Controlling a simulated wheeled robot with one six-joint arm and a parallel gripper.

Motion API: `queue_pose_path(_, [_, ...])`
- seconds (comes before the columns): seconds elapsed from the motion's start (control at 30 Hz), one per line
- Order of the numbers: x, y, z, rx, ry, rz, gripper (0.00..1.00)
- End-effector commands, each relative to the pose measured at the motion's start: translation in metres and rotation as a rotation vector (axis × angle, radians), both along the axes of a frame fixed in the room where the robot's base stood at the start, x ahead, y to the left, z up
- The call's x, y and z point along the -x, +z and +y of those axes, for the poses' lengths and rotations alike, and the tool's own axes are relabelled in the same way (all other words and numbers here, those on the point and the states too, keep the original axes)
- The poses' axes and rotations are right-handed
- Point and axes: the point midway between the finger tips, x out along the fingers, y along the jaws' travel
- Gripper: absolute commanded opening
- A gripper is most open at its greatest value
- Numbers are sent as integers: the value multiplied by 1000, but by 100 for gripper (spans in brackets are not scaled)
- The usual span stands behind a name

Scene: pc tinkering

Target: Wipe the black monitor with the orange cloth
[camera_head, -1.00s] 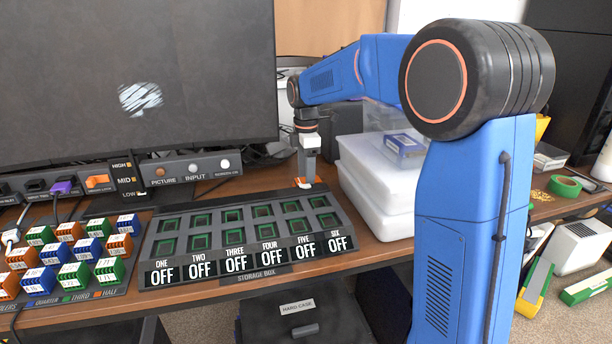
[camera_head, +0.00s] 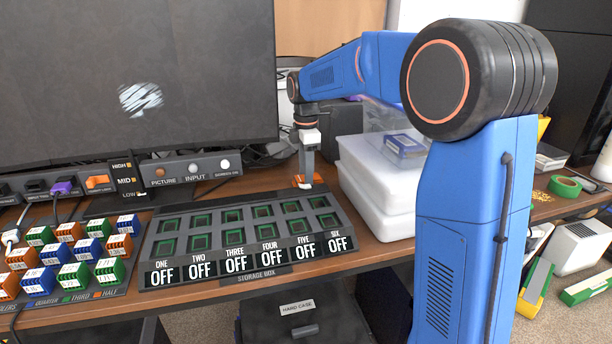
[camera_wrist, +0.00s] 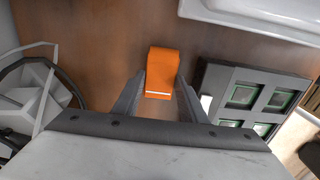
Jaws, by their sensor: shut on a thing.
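The black monitor (camera_head: 110,70) stands at the back left in the head view, with a bright whitish smudge (camera_head: 141,98) on its dark screen. My gripper (camera_head: 304,178) points down over the desk, right of the monitor and behind the storage box. It is shut on the orange cloth (camera_head: 303,184), of which only small orange bits show there. In the wrist view the cloth (camera_wrist: 162,66) is a folded orange block between the two fingers (camera_wrist: 161,92), close to the brown desk top. The monitor is not clearly seen in the wrist view.
The storage box (camera_head: 246,240) with several OFF labels lies in front of my gripper. A white plastic container (camera_head: 375,190) stands just right of it. A control strip (camera_head: 195,170) with knobs runs below the screen. Several coloured blocks (camera_head: 75,248) sit at the left. Cables lie behind.

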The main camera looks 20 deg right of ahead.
Motion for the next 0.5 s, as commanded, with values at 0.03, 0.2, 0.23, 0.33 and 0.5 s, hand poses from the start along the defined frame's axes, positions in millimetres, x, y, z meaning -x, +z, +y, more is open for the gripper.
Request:
queue_pose_path(0.03, [-1, 5, 0, 0, 0, -2, 12])
queue_pose_path(0.2, [0, 18, 0, 0, 0, -1, 12])
queue_pose_path(0.23, [0, 21, 0, 0, 0, -2, 12])
queue_pose_path(0.33, [-1, 29, 0, 0, 0, -2, 12])
queue_pose_path(0.5, [-1, 43, 0, 0, 0, -3, 12])
